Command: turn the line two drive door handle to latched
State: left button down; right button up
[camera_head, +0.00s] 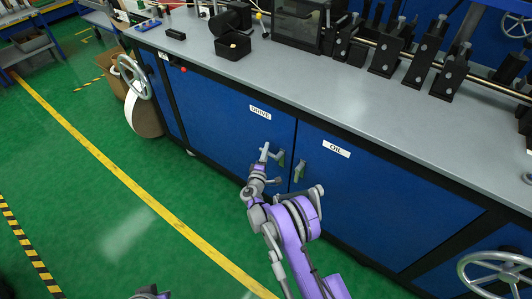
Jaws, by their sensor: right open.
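The blue drive door (225,125) carries a white label reading DRIVE (260,112). Its handle (281,158) is a small grey-green lever near the door's right edge, and it looks roughly upright. My right gripper (266,152) is open at the left of this handle, very close to it. I cannot tell whether they touch. The wrist and fingers hide a lower part of the door. Of my left arm, only a small piece shows at the bottom edge, and its gripper is not seen.
The oil door (390,195) with its own handle (299,171) is just to the right. The grey bench top (350,100) carries black fixtures. Handwheels (134,77) (495,276) stick out at both sides.

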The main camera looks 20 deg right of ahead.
jog(key=shift+c, duration=0.3)
grip_shut()
dwell(1.2)
